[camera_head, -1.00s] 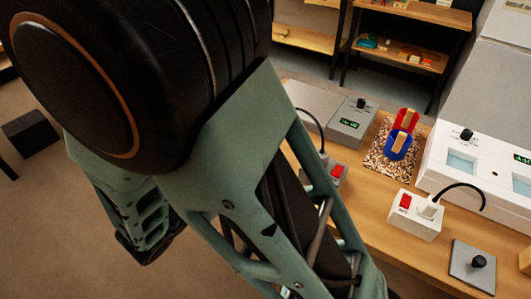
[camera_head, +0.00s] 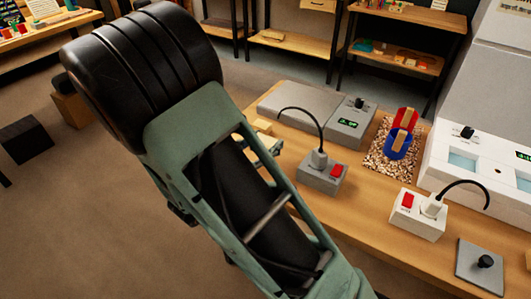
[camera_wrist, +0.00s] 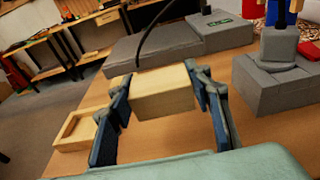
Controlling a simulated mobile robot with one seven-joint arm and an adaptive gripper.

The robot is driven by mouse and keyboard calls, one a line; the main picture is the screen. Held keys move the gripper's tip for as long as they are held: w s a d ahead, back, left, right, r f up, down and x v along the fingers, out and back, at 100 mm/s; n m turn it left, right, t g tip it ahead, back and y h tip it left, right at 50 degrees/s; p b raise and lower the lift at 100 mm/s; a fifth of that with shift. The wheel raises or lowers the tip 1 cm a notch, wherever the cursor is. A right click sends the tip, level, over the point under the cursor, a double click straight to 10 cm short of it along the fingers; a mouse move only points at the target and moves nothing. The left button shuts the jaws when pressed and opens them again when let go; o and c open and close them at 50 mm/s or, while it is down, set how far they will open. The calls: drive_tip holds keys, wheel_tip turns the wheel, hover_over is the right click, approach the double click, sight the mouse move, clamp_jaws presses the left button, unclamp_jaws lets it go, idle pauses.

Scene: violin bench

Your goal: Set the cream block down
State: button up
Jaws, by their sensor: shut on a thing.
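In the wrist view the cream block (camera_wrist: 165,95) is a plain pale-wood block, gripped across its two ends. My gripper (camera_wrist: 162,88) is shut on it, with one blue finger on the left end and one on the right. The block hangs over the wooden bench top (camera_wrist: 165,140), in front of a grey slab. I cannot tell whether its underside touches the bench. In the head view my arm hides most of the gripper, and the block cannot be made out surely.
A shallow wooden tray (camera_wrist: 72,132) lies left of the block. A grey slab device (camera_head: 300,103) stands behind. A grey switch box (camera_head: 323,179) with a black cable stands to the right.

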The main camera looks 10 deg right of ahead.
drive_tip(key=shift+w+d+f, duration=0.4)
drive_tip(key=shift+w+f, duration=0.15)
drive_tip(key=shift+f, duration=0.25)
drive_tip(key=shift+w+d+f+b, duration=0.15)
drive_tip(key=shift+f+b, duration=0.25)
drive_tip(key=shift+f, duration=1.05)
drive_tip(key=shift+f, duration=0.25)
drive_tip(key=o, duration=1)
